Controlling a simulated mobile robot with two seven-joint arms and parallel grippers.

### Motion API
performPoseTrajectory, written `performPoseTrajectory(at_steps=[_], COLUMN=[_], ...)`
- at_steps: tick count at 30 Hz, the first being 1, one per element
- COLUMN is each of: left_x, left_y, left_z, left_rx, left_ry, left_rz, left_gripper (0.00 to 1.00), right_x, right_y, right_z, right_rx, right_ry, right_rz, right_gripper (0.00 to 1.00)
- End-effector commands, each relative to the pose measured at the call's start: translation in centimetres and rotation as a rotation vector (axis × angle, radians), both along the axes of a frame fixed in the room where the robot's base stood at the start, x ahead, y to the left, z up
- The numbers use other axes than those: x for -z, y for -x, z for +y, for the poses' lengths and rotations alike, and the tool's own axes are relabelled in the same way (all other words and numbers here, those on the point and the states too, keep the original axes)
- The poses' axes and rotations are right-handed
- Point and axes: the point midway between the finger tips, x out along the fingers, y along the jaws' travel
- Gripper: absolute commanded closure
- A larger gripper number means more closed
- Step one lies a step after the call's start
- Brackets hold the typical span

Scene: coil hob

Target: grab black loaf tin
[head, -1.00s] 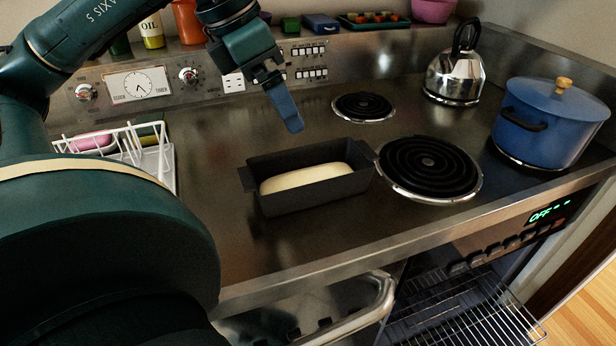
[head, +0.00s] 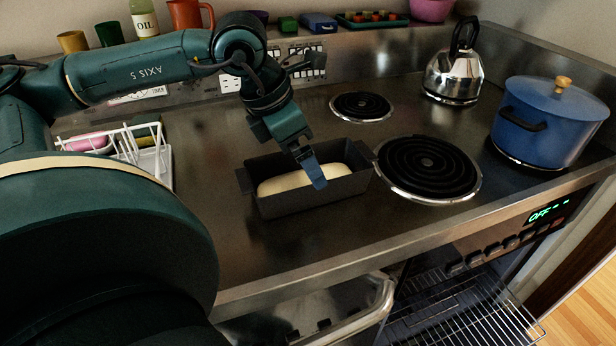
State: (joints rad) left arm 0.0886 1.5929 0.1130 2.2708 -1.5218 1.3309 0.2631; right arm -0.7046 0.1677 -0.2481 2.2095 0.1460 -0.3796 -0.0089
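The black loaf tin (head: 296,202) sits on the steel hob top, left of the front coil. A pale loaf of dough (head: 285,184) lies in it. My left gripper (head: 318,184) reaches down from the back left, over the right part of the tin. Its blue fingers overlap the dough and the tin's opening in the view. I see the fingers edge-on, so I cannot tell their gap or whether they touch the tin. My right gripper is not in view.
A large coil (head: 428,166) is close to the tin's right end; a smaller coil (head: 362,106) is behind. A blue pot (head: 547,122) and a steel kettle (head: 454,76) stand at right. A white wire rack (head: 152,158) is at left. An open oven rack (head: 462,300) is below.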

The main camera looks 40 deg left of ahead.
Motion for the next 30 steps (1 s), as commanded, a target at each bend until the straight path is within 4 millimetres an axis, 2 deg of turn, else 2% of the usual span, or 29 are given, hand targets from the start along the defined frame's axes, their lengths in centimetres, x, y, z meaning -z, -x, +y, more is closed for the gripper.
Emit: performPoseTrajectory(at_steps=[6, 11, 30], left_x=[2.0, 2.8, 3.1], left_y=[-0.6, -0.9, -1.0], left_z=[-0.3, -0.6, -0.6], left_rx=[0.000, 0.001, 0.001], left_ry=[-0.005, -0.002, -0.001], left_rz=[0.004, 0.001, -0.002], left_gripper=[0.00, 0.00, 0.00], right_x=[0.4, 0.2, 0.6], right_y=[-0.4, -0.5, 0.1], right_z=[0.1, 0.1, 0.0], right_rx=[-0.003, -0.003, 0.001], right_ry=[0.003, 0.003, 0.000], right_rz=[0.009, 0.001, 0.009], right_gripper=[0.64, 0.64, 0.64])
